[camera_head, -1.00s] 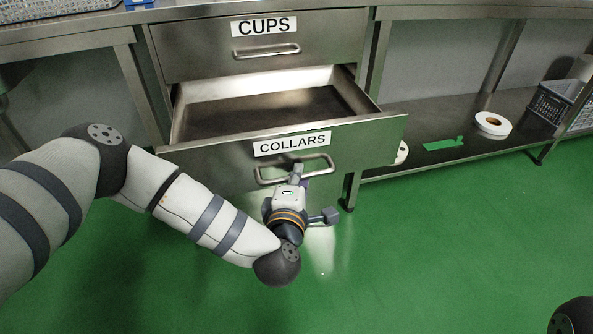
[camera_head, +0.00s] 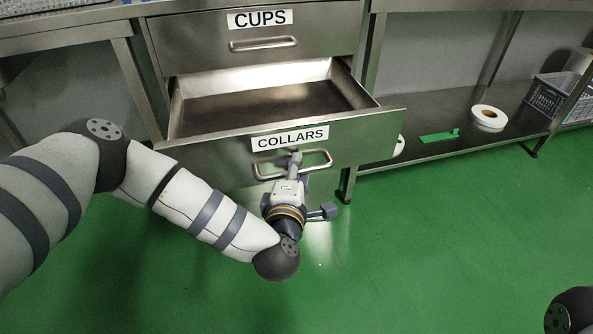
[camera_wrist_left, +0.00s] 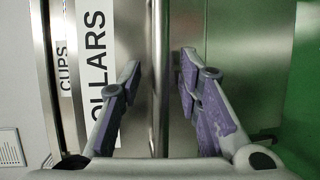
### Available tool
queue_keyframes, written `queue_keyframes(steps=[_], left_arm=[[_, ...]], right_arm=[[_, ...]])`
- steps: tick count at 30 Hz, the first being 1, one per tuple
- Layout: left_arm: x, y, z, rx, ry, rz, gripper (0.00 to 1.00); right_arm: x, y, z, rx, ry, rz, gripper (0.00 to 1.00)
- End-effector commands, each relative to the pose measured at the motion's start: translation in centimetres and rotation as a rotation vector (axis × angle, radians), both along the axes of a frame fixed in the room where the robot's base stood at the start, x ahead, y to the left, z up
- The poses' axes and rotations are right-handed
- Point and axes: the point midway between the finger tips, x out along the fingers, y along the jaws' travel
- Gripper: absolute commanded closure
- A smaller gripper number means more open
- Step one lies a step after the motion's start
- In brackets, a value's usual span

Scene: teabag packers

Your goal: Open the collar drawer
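The collar drawer (camera_head: 222,160), a steel drawer labelled COLLARS, stands pulled well out, and its empty inside shows. Its bar handle (camera_head: 318,171) is on the front below the label. My left gripper (camera_head: 297,167) is at the handle. In the left wrist view my left gripper (camera_wrist_left: 160,75) is open, with one purple-padded finger on each side of the handle bar (camera_wrist_left: 157,110) and gaps between pads and bar. My right gripper is not in view; only a dark piece of my right arm shows at the lower right.
The CUPS drawer (camera_head: 190,45) above is shut. A low shelf (camera_head: 460,133) on the right holds a white tape roll (camera_head: 488,118), a green piece (camera_head: 438,136) and a grey crate (camera_head: 547,97). The green floor (camera_head: 430,240) in front is clear.

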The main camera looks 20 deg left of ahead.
Motion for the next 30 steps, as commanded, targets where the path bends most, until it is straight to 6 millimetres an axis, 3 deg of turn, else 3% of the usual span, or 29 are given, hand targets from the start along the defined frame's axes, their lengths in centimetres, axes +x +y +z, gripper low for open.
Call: queue_keyframes(steps=[5,15,20,30], left_arm=[[-2.0,-0.5,0.2,0.000,0.004,-0.003,0.69],[-10.2,-2.1,1.6,-0.004,0.008,-0.003,0.69],[-11.5,-2.3,2.1,-0.001,0.002,0.000,0.69],[-11.6,-2.3,2.2,0.000,-0.001,-0.001,0.69]], right_arm=[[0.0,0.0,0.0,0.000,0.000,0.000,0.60],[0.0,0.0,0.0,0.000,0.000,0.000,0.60],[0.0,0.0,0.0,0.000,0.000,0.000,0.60],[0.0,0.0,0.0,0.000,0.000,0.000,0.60]])
